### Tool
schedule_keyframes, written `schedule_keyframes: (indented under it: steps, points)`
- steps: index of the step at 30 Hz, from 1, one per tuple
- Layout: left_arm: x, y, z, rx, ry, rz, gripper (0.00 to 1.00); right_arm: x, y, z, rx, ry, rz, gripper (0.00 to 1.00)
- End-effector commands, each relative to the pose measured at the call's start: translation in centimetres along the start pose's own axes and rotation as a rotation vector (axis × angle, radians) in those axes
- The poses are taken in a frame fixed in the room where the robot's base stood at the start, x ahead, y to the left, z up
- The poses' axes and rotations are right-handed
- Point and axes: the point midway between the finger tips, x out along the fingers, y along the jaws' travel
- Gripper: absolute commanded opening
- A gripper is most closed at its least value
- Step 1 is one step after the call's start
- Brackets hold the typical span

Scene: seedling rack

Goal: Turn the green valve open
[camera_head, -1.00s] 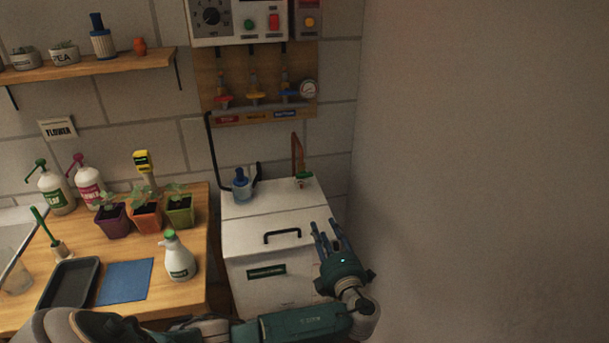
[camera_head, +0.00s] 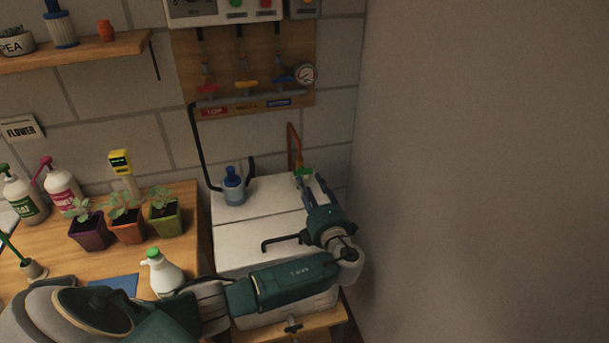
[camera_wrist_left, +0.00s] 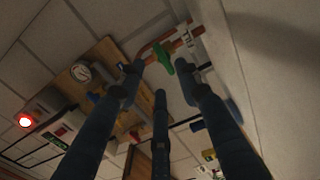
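The green valve handle (camera_head: 304,172) sits at the foot of a copper pipe (camera_head: 293,146), at the back of the white box's top. It also shows in the left wrist view (camera_wrist_left: 164,57), beyond my fingers. My left gripper (camera_head: 309,180) is over the back right of the box, with its fingertips close to the valve. In the left wrist view, my left gripper (camera_wrist_left: 161,78) has its three fingers spread, with the handle framed between the outer two. Nothing is held, and contact with the handle cannot be told. My right gripper is out of view.
The white box (camera_head: 255,229) has a dark handle, and a blue bottle (camera_head: 233,186) stands on it. A wall panel (camera_head: 249,55) with red, yellow and blue valves and a gauge (camera_head: 305,74) is above. A bare wall (camera_head: 470,170) is close on the right.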

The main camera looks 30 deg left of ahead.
Motion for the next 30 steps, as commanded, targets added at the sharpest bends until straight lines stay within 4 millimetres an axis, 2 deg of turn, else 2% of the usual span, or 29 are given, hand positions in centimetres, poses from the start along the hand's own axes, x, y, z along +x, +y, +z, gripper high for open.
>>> schedule_keyframes:
  steps: [3, 9, 15, 21, 27, 30]
  points:
    - [2.4, 0.1, -0.1, 0.002, 0.003, 0.001, 0.34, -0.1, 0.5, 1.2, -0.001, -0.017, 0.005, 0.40]
    - [5.0, 0.0, 0.0, 0.001, 0.001, 0.000, 0.34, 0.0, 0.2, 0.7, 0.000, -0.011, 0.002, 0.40]
    - [5.8, -0.1, 0.0, 0.000, 0.001, -0.001, 0.34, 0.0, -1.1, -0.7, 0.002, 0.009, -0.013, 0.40]
    - [5.8, -0.1, -0.1, 0.000, 0.001, -0.001, 0.34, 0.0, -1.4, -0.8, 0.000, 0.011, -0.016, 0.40]
    - [5.8, -0.1, -0.1, 0.000, 0.001, -0.002, 0.00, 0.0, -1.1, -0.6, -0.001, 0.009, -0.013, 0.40]
    - [5.8, -0.1, -0.1, 0.000, 0.001, -0.002, 0.00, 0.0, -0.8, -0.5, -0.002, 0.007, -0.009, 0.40]
